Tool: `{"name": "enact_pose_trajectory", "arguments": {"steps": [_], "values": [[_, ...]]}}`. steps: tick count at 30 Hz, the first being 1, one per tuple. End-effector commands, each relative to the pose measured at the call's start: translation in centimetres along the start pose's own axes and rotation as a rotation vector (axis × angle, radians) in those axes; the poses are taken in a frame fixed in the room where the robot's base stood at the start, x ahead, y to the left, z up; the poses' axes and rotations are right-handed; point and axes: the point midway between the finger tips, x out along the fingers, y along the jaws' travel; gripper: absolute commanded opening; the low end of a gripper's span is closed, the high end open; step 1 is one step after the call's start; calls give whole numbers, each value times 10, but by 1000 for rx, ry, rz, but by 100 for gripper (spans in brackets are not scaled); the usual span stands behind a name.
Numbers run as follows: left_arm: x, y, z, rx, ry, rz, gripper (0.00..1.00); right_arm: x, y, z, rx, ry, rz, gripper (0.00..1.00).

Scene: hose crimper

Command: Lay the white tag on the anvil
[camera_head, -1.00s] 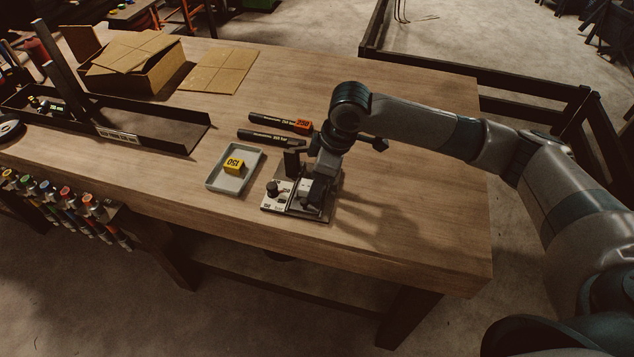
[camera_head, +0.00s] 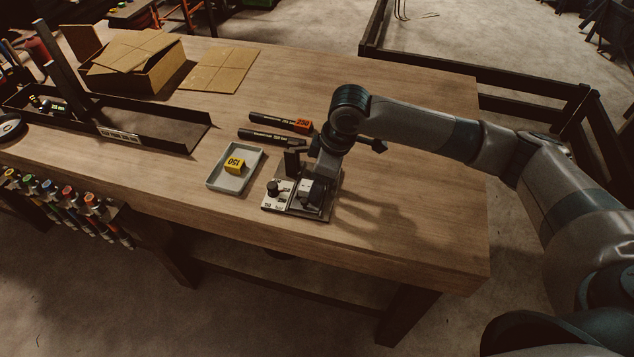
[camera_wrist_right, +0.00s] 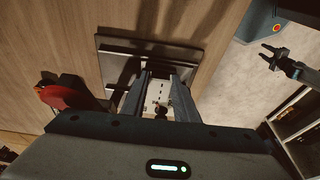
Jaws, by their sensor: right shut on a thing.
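My right gripper (camera_head: 305,188) is low over the small metal crimping fixture (camera_head: 276,207) at the table's front. In the right wrist view its two fingers (camera_wrist_right: 156,88) reach down over the fixture's plate (camera_wrist_right: 118,62). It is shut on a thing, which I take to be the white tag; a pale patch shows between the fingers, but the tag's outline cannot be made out. The anvil is hidden by the gripper, so I cannot tell whether the tag touches it. What appears to be my left gripper (camera_wrist_right: 267,56) shows open and empty at the right of the wrist view.
A grey tray (camera_head: 213,181) with a yellow block marked 150 (camera_head: 235,166) stands left of the fixture. Behind lie two dark bars (camera_head: 268,119) and an orange block marked 250 (camera_head: 303,126). A long dark rack (camera_head: 165,128) is farther left. The table's right is clear.

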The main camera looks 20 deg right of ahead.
Motion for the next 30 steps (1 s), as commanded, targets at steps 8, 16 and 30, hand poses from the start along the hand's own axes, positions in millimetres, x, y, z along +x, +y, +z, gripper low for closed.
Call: {"name": "enact_pose_trajectory", "arguments": {"steps": [8,16,30], "values": [[0,0,0,0,0,0,40,0,0,0,0,0,0,3],[-2,0,0,0,0,0,40,0,0,0,0,0,0,3],[-10,0,-1,0,0,0,40,1,0,0,1,0,-1,3]]}}
